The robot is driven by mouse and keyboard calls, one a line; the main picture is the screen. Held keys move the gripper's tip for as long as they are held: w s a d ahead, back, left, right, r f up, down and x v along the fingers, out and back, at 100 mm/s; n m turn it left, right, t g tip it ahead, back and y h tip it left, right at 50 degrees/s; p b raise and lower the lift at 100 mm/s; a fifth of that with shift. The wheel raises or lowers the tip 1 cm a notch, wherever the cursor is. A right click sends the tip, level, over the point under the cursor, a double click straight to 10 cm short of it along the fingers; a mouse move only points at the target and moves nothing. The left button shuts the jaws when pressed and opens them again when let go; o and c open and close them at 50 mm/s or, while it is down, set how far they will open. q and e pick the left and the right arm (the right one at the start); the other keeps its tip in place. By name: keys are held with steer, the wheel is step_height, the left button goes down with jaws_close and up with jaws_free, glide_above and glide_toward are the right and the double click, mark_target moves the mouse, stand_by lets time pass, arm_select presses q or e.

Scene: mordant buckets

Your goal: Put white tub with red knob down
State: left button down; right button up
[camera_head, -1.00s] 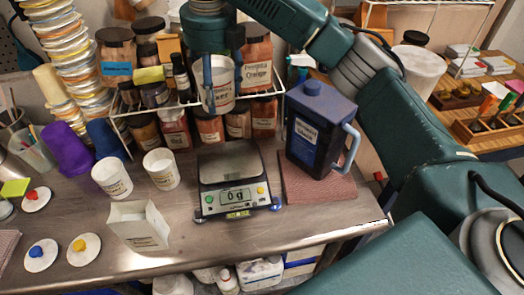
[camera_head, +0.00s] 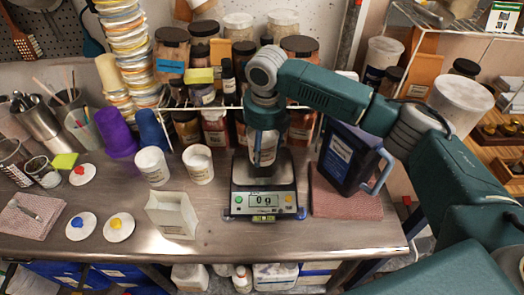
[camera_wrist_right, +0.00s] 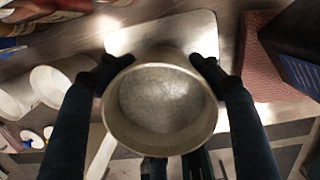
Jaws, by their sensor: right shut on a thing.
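A white, labelled tub (camera_head: 266,148) is between the fingers of my right gripper (camera_head: 264,157), over the pan of the kitchen scale (camera_head: 264,200). In the right wrist view, the tub (camera_wrist_right: 160,143) is open at the top and has pale grainy contents. The right gripper (camera_wrist_right: 158,75) is shut on its sides. The scale reads 0 g. A round white lid with a red knob (camera_head: 82,175) lies at the left of the table, apart from the tub. My left gripper is out of view.
Two white tubs (camera_head: 152,166) (camera_head: 198,164) and an open white box (camera_head: 172,215) stand left of the scale. A dark blue jug (camera_head: 346,158) stands on a reddish mat (camera_head: 340,203) to the right. A jar rack stands behind.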

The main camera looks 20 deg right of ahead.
mark_target(263, 144)
step_height(263, 144, down, 3)
steer(key=shift+f+p, duration=0.1)
steer(key=shift+p, duration=0.25)
steer(key=shift+f, duration=0.1)
steer(key=o, duration=1.4)
steer(key=shift+r, duration=0.5)
steer(key=r+b, duration=0.1)
steer(key=r, duration=0.2)
steer(key=s+r+b, duration=0.1)
steer(key=r, duration=0.3)
steer(key=r+b, duration=0.1)
steer(key=r, duration=0.3)
steer(key=shift+s+r, duration=0.1)
steer(key=shift+s, duration=0.1)
